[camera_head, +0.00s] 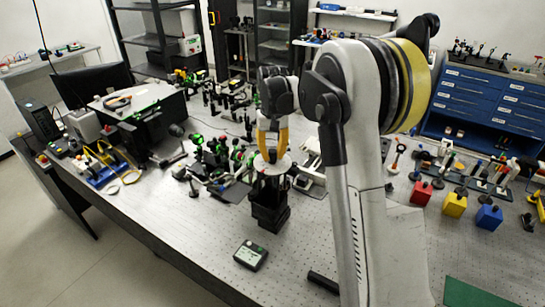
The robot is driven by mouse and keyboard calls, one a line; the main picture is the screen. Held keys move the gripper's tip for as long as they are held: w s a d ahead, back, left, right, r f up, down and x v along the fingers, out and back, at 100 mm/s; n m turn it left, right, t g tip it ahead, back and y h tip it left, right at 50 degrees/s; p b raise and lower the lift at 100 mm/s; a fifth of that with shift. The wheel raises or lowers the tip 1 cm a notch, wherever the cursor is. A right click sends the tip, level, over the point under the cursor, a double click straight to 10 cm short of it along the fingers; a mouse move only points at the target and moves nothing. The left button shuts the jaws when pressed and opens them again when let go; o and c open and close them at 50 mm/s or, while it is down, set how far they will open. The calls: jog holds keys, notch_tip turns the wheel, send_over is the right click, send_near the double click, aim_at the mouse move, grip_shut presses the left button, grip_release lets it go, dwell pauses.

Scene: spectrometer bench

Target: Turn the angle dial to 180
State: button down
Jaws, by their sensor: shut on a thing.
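The angle dial (258,163) is a pale round disc on top of a black stand (269,208) on the perforated optical bench. My gripper (270,152) points down at the dial from above, with yellow-orange fingers. The fingers are shut on the dial's centre part, which they mostly hide. The dial's markings and its present angle are too small to read. My arm comes down at the right of the stand and covers part of the bench.
A small dark handheld meter (251,255) lies in front of the stand. Optical mounts (212,165) crowd the left and back. Red (421,193), yellow (454,205) and blue (489,217) blocks stand at the right. The bench front is mostly clear.

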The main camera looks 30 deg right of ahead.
jog(key=m, duration=0.5)
jog(key=shift+m+b, duration=0.4)
dwell(0.4)
jog(key=c, duration=1.2)
grip_release()
notch_tip(320, 180, up, 12)
